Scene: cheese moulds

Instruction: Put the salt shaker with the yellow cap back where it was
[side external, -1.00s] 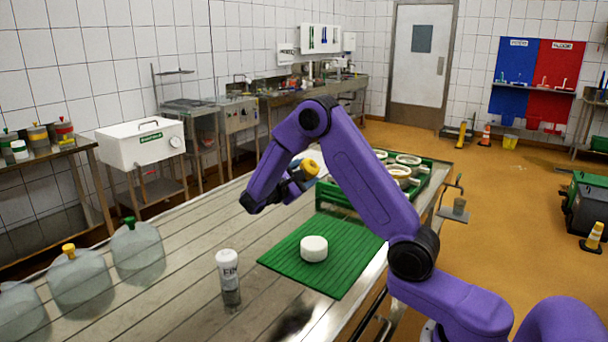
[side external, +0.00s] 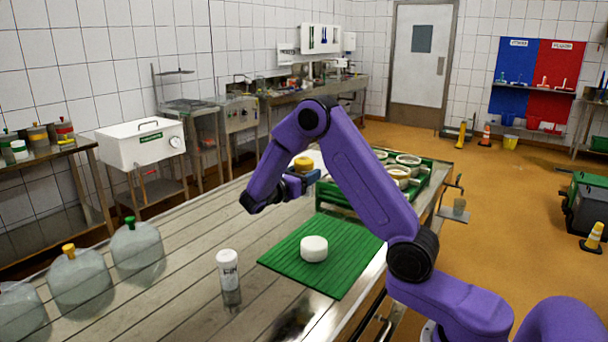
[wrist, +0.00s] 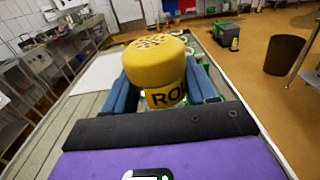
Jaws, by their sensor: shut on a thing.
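The salt shaker with the yellow cap (wrist: 157,62) is upright between the blue fingers of my gripper (wrist: 160,92) in the wrist view. Its perforated cap faces up, and part of a dark-lettered yellow label shows below it. In the side external view the yellow cap (side external: 303,163) shows just above my gripper (side external: 300,180), over the far part of the steel table (side external: 190,265). The shaker's lower body is hidden there behind the gripper and arm. A second shaker, white-capped (side external: 228,270), stands upright on the table nearer the camera.
A white cheese (side external: 314,249) sits on a green ribbed mat (side external: 335,279). A green crate (side external: 345,205) with several round moulds stands behind it. Several large clear jugs (side external: 137,250) stand along the left. The table around the white-capped shaker is clear.

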